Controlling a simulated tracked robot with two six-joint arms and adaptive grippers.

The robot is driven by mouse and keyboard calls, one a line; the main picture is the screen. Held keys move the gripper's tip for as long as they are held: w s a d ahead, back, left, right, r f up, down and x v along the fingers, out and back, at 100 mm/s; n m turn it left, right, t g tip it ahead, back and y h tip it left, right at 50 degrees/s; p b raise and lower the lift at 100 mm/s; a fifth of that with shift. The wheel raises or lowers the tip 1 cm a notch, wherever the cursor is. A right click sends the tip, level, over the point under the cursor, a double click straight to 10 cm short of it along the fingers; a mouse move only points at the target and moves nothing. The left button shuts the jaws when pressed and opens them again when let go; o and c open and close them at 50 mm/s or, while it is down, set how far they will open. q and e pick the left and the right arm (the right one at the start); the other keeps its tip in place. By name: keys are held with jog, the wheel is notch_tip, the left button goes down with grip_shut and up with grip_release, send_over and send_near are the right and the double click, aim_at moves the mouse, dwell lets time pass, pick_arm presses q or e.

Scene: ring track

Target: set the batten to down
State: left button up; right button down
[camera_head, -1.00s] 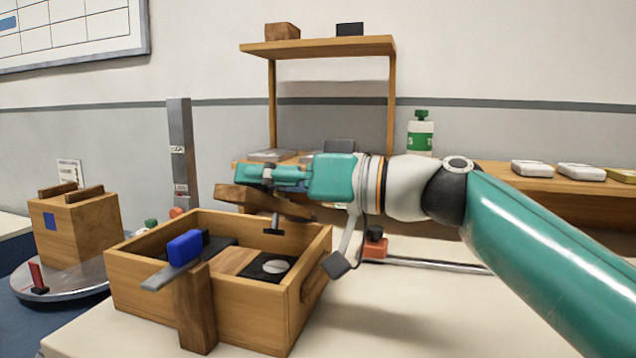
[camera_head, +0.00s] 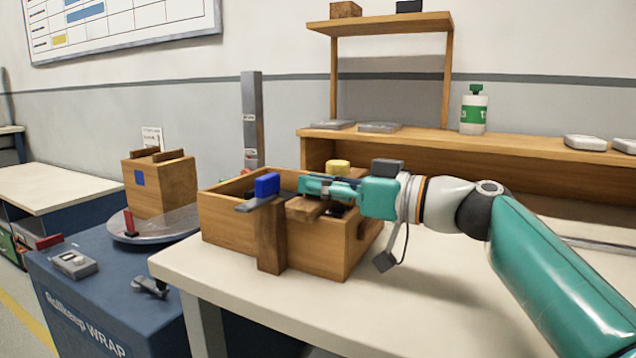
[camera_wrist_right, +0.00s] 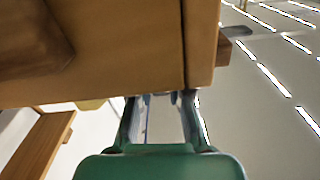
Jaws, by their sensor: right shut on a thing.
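A brown wooden bar (camera_head: 306,209), which I take to be the batten, lies level at the front right rim of an open wooden box (camera_head: 318,252). My right gripper (camera_head: 312,188) reaches in from the right and is shut on the bar; its fingertips partly hide the grip. In the right wrist view, the fingers (camera_wrist_right: 163,100) meet a large brown wooden surface (camera_wrist_right: 110,55); I cannot tell whether it is the bar or the box. A dark upright post (camera_head: 271,240) stands at the box front, with a blue-ended grey lever (camera_head: 267,184) above it. My left gripper is not in view.
A turntable (camera_head: 170,226) with a wooden block (camera_head: 160,187) stands left of the table (camera_head: 225,283). A grey post (camera_head: 251,120) and a shelf (camera_head: 430,143) with a green-labelled bottle (camera_head: 474,112) are behind. The front right tabletop is clear.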

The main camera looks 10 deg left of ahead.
jog(key=shift+a+f, duration=0.1)
jog(key=shift+f, duration=0.35)
jog(key=c, duration=1.1)
grip_release()
jog(key=shift+w, duration=0.1)
jog(key=shift+r, duration=0.1)
jog(key=v, duration=1.2)
